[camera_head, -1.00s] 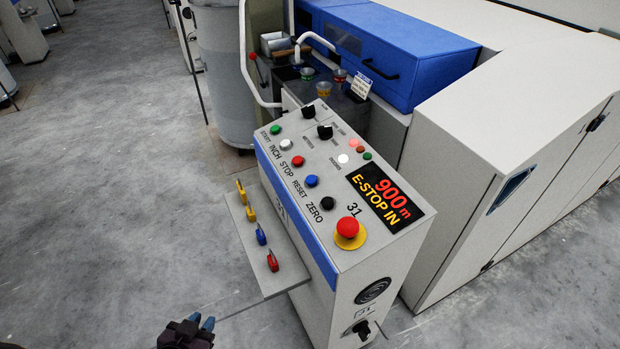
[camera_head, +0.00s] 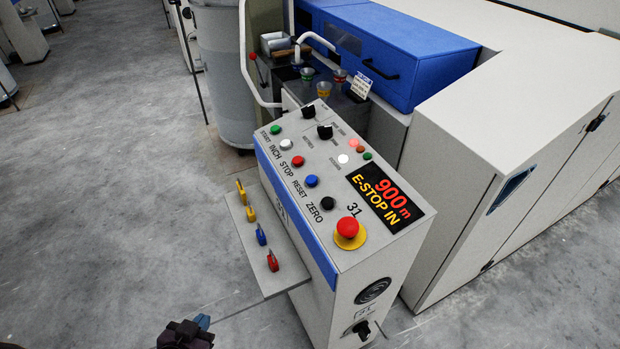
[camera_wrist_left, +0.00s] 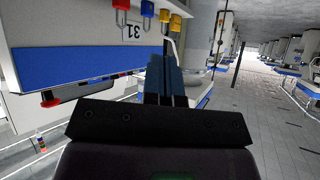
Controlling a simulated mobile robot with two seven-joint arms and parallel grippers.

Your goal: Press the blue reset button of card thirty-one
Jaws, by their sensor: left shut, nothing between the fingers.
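The blue reset button (camera_head: 312,181) sits on the sloped top of the console marked 31 (camera_head: 330,238), between the red stop button (camera_head: 298,161) and the black zero button (camera_head: 328,203). A red mushroom e-stop (camera_head: 348,227) on a yellow base is at the near end. The display (camera_head: 390,200) reads "900m E-STOP IN". My left gripper (camera_head: 202,322) is low at the bottom edge, in front of the console and well apart from the button. In the left wrist view its blue fingers (camera_wrist_left: 165,80) are together and empty. The right gripper is not in view.
The carding machine (camera_head: 480,130) with a blue hood stands behind and right. A grey can (camera_head: 225,70) stands at the back. The floor at left (camera_head: 100,200) is clear.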

